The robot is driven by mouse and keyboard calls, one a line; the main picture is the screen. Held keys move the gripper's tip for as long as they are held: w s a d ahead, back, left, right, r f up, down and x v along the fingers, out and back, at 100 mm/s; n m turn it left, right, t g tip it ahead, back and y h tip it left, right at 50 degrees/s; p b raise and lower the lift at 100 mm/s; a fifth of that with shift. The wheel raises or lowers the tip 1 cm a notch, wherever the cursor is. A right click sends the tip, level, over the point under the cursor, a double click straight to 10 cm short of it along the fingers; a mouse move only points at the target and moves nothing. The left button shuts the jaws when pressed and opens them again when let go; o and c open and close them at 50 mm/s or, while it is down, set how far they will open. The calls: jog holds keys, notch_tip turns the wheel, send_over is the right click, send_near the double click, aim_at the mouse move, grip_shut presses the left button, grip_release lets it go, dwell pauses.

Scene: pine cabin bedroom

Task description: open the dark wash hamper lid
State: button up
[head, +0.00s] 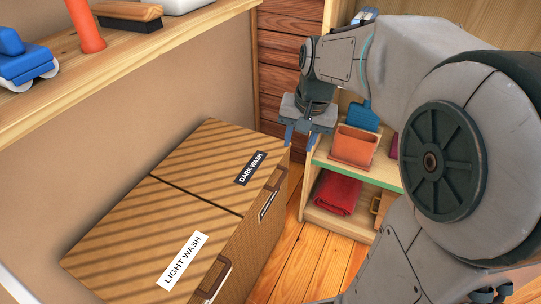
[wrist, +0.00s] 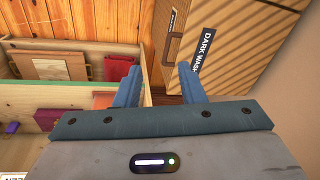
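The dark wash hamper lid (head: 215,150) is shut; it is the far half of a brown striped hamper top, with a black "DARK WASH" label. A handle (head: 277,178) hangs at its front edge. In the wrist view the lid (wrist: 240,45) is at upper right and its handle (wrist: 169,35) is at top centre. My gripper (head: 299,138) is just beyond the far front corner of the dark wash half. In the wrist view my gripper (wrist: 158,82) has its two blue fingers apart, with nothing held between them. I cannot tell its exact height over the lid.
The light wash lid (head: 135,235) is shut beside it, nearer me. A low shelf unit (head: 352,228) stands right of the hamper, with an orange bin (head: 353,145) and a red cloth (head: 336,193). A wooden shelf (head: 150,42) overhangs the upper left. Bare floor (head: 292,262) lies between.

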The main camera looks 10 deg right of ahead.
aim_at(281, 180)
jog(key=w+d+f+m+b, duration=0.1)
jog(key=w+f+m+b, duration=0.2)
jog(key=w+f+b, duration=0.9)
jog(key=shift+g+y, duration=0.4)
jog(key=f, duration=0.4)
jog(key=a+f+b, duration=0.1)
jog(key=f, duration=0.4)
jog(key=f+b, duration=0.1)
jog(key=f, duration=0.4)
jog(key=shift+w+a+f, duration=0.2)
jog(key=shift+a+f, duration=0.05)
jog(key=shift+a, duration=0.15)
jog(key=shift+r, duration=0.1)
grip_shut()
